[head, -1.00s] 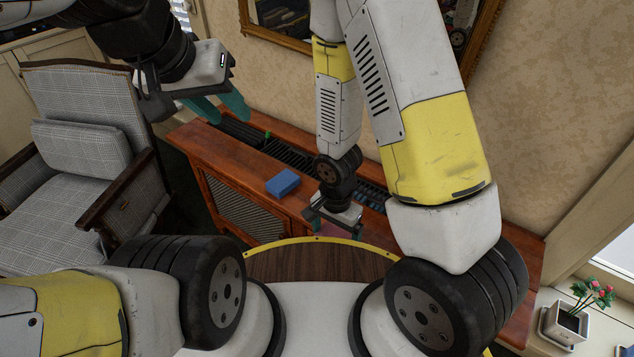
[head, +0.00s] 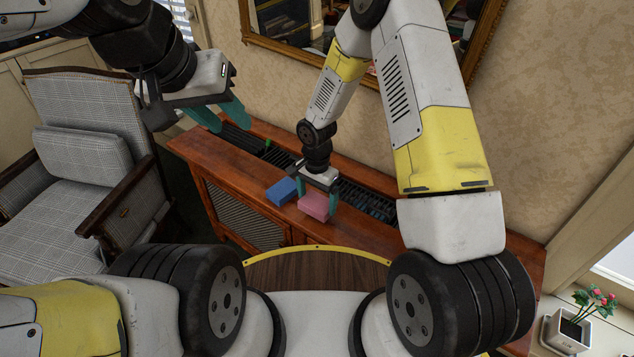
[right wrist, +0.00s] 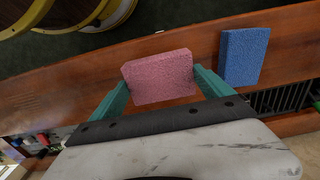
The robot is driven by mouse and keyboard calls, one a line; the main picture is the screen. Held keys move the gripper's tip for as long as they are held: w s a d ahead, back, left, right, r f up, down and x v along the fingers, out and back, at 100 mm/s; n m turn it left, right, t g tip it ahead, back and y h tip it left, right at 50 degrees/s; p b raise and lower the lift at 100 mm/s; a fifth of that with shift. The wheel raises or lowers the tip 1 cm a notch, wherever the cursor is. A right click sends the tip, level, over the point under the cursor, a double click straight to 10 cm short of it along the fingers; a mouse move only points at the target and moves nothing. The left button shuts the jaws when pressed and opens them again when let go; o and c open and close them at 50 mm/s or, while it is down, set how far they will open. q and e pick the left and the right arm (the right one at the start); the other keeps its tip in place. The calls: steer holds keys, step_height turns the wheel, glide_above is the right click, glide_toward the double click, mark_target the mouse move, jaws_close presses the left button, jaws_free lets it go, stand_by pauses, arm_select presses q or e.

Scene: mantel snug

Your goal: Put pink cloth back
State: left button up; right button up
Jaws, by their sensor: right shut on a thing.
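The pink cloth (head: 314,205) is a thick, folded-looking block at the front part of the wooden cabinet top. My right gripper (head: 318,192) is shut on it from above, with one teal finger on each side; the right wrist view shows the pink cloth (right wrist: 159,76) between the fingertips (right wrist: 160,88). I cannot tell whether the cloth touches the wood or is just above it. My left gripper (head: 222,113) is raised at the upper left, away from the cloth; its teal fingers look apart, with nothing seen between them.
A blue block-like cloth (head: 282,191) lies just left of the pink one on the wooden cabinet (head: 225,160). A dark slotted grille (head: 365,200) runs along the back of the top. An armchair (head: 80,150) stands left, a potted plant (head: 568,328) at the right.

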mark_target(317, 202)
steer(key=shift+f, duration=1.7)
steer(key=shift+f, duration=0.1)
steer(key=o, duration=1.1)
steer(key=shift+c, duration=0.2)
